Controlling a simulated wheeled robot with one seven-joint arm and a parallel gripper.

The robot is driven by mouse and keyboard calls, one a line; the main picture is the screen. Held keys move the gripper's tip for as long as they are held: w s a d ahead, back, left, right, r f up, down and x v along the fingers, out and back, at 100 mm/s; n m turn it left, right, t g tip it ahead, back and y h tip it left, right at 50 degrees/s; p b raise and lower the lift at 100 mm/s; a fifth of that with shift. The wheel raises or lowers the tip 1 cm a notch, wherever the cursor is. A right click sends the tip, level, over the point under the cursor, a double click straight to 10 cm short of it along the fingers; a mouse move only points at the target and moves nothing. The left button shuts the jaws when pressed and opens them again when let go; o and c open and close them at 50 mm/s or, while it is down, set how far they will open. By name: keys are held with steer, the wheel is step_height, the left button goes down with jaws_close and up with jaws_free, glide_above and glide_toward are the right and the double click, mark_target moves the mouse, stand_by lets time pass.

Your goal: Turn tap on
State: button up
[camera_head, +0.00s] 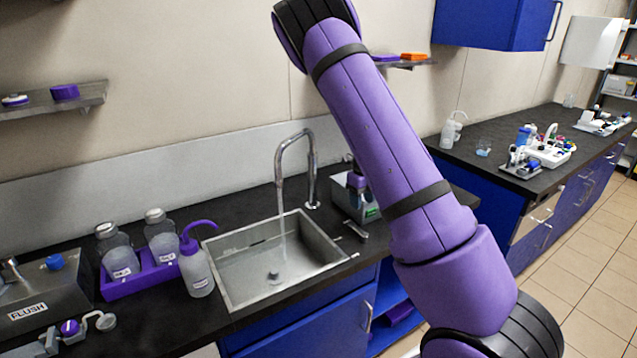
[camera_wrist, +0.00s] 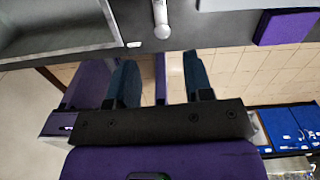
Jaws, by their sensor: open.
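The tap (camera_head: 293,160) is a tall curved metal spout at the back of the grey sink (camera_head: 240,297). A pale, thin streak like running water hangs from its mouth down into the basin. A small silver lever (camera_head: 356,230) lies on the dark counter just right of the sink. A silver rounded lever (camera_wrist: 161,18) also shows at the top of the wrist view, beside the sink rim (camera_wrist: 62,49). My gripper (camera_wrist: 158,62) is open, with two dark teal fingers apart. The lever is ahead of and between them, with no contact visible. My gripper is not clearly visible in the head view.
A white bottle with a purple spout (camera_head: 196,268) and a purple rack (camera_head: 150,278) with two jars stand left of the sink. A grey box (camera_head: 346,203) stands behind the lever. My purple arm crosses the head view. A cabinet (camera_head: 490,22) hangs upper right.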

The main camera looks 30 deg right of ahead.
steer(key=s+a+r+n+t+y, duration=0.1)
steer(key=s+a+r+n, duration=0.4)
steer(key=a+r+n, duration=0.45)
steer(key=s+a+r+n+t+y, duration=0.15)
steer(key=s+a+r+n, duration=0.45)
steer(key=r, duration=0.6)
steer(key=s+a+r+n+t, duration=0.1)
steer(key=s+a+r+n, duration=0.1)
steer(key=s+n, duration=0.4)
steer(key=s+a+r+n+h, duration=0.1)
steer(key=s+a+r+n, duration=0.1)
steer(key=s+r+n, duration=0.2)
steer(key=s+a+r+n+t+h, duration=0.1)
steer(key=s+r+n, duration=0.3)
steer(key=s+n, duration=0.5)
steer(key=shift+s+a+t, duration=0.35)
steer(key=shift+s+a, duration=0.2)
steer(key=shift+a, duration=0.15)
steer(key=shift+w+h, duration=0.1)
steer(key=shift+h, duration=0.15)
